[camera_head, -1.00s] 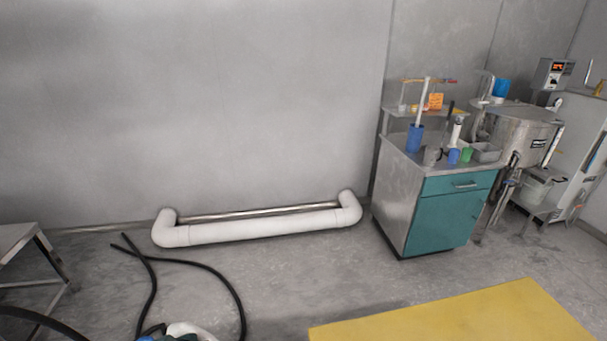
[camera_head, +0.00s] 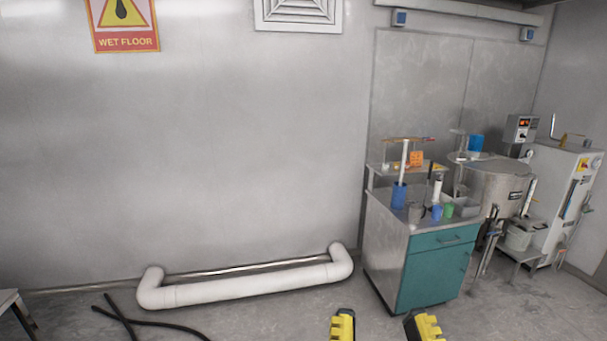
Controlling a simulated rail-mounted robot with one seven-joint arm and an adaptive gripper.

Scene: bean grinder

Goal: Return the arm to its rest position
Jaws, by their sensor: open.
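My gripper (camera_head: 385,328) shows at the bottom edge of the head view, right of centre. Its two yellow and black fingertips stand well apart, with only grey floor between them. It is open and empty. The rest of the gripper and my arm are below the picture and hidden.
A white pipe (camera_head: 245,287) runs low along the wall. Black hoses (camera_head: 150,322) lie on the floor at lower left, near a metal table's corner (camera_head: 12,308). Cups and tools stand on the cabinet. A steel vat (camera_head: 498,188) and white machine (camera_head: 560,195) stand at right.

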